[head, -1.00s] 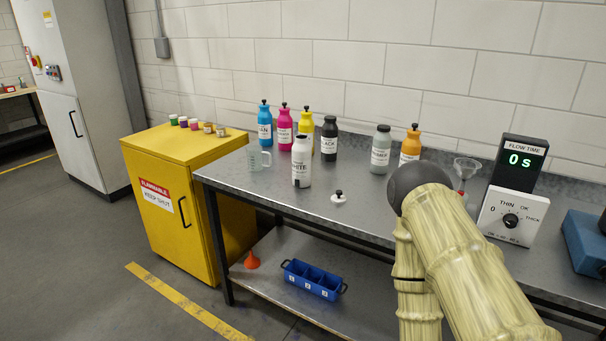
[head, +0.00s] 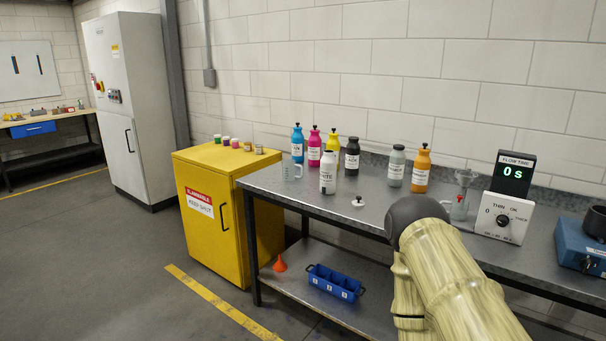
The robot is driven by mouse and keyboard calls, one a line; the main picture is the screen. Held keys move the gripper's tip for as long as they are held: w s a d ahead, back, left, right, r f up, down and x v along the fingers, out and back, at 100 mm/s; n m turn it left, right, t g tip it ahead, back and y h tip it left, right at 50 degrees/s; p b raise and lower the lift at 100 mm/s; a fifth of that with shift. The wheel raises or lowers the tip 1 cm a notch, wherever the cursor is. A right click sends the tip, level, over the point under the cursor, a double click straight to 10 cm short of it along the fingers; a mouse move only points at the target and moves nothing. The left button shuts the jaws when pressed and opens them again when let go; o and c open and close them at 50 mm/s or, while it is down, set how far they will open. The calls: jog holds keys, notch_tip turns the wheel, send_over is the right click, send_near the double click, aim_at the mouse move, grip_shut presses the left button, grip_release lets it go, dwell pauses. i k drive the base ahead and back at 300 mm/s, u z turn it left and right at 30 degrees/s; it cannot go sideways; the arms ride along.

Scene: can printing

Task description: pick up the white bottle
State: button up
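The white bottle (head: 328,174) stands upright near the front left of the steel table (head: 290,197). Its label faces me, and no stopper shows on its top. A white cap with a black knob (head: 358,202) lies on the table to its right. My covered arm rises at the lower right, over the table's front edge and well to the right of the bottle. My gripper's fingers cannot be made out.
Blue (head: 297,146), magenta (head: 314,149), yellow and black (head: 352,157) bottles stand behind the white one. A clear beaker (head: 291,172) is to its left. Grey and orange (head: 421,169) bottles, a flow-time display (head: 514,174) and a dial box (head: 503,218) stand to the right. A yellow cabinet (head: 232,160) adjoins the table.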

aim_at(328, 174)
jog(key=u, duration=0.6)
jog(key=i, duration=1.3)
jog(key=z, duration=0.2)
